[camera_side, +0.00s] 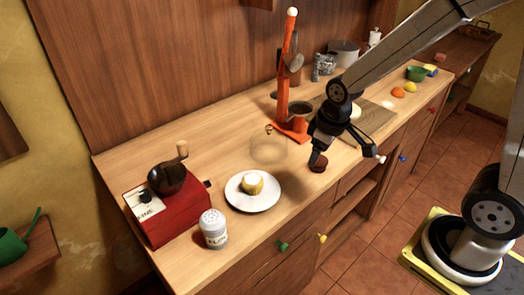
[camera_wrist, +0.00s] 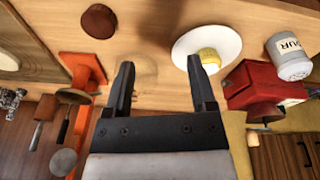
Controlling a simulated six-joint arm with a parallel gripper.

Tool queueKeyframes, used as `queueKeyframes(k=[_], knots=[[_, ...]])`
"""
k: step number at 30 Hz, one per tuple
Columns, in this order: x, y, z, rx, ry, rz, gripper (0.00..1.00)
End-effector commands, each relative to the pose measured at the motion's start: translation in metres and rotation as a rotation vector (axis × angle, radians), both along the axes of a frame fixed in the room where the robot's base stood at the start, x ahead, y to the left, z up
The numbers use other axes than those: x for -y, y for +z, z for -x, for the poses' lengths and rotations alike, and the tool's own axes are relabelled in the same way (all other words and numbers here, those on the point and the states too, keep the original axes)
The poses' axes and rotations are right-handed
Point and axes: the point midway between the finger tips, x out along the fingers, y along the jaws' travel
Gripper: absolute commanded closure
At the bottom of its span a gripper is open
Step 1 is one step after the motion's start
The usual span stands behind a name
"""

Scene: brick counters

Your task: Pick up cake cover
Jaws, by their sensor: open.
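The cake cover (camera_side: 268,150) is a clear glass dome with a small knob on top. It stands on the wooden counter behind the white plate, beside the orange stand. In the wrist view the faint see-through cover (camera_wrist: 142,72) shows between my fingers, nearer the left one; its outline is hard to make out. My gripper (camera_side: 345,155) is open and empty, above the counter to the right of the cover. Its two spread fingers also show in the wrist view (camera_wrist: 160,62). A small yellow and white cake (camera_side: 253,184) sits uncovered on the white plate (camera_side: 240,204).
An orange stand (camera_side: 284,85) rises close behind the cover. A dark red round object (camera_side: 319,165) lies below my gripper. A red grinder box (camera_side: 178,215) and a flour shaker (camera_side: 214,229) stand at the left. A board (camera_side: 375,118) lies farther right.

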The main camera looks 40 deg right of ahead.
Motion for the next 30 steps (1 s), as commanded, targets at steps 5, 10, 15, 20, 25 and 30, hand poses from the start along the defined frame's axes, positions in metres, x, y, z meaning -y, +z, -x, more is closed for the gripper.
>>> queueKeyframes(k=[5, 10, 15, 20, 25, 30], knots=[[0.006, 0.007, -0.044, -0.031, 0.190, 0.037, 0.28], [0.013, 0.012, -0.082, -0.061, 0.378, 0.066, 0.28], [0.020, 0.016, -0.117, -0.091, 0.569, 0.089, 0.28], [0.027, 0.018, -0.149, -0.116, 0.749, 0.104, 0.28], [0.036, 0.019, -0.178, -0.141, 0.939, 0.114, 0.28], [0.043, 0.019, -0.202, -0.159, 1.110, 0.118, 0.28]])
